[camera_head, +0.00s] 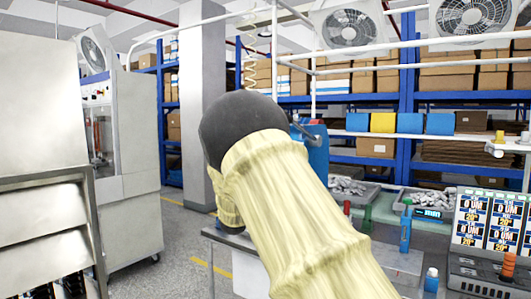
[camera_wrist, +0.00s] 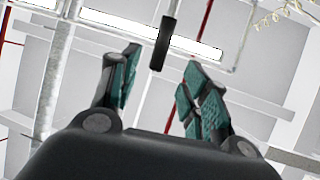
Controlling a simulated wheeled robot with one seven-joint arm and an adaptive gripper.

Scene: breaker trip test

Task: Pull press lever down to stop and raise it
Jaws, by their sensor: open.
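In the wrist view, my gripper (camera_wrist: 162,62) is open, its two teal-padded fingers spread apart and empty. A black rod-shaped handle (camera_wrist: 165,40) shows beyond and between the fingertips, slightly tilted. It looks like the press lever's handle, but its attachment is not visible. No contact with either finger shows. In the head view, my arm covers the middle of the picture and hides my gripper. A blue upright body (camera_head: 316,150), possibly the press, shows partly behind my arm. The rest of it is hidden.
A workbench (camera_head: 380,213) stands at right, with grey trays of metal parts (camera_head: 352,187), bottles and a label panel (camera_head: 490,222). A steel cabinet (camera_head: 40,130) stands close at left. Blue shelving (camera_head: 408,75) fills the back. A coiled cord (camera_head: 250,72) hangs overhead. Floor is clear at left centre.

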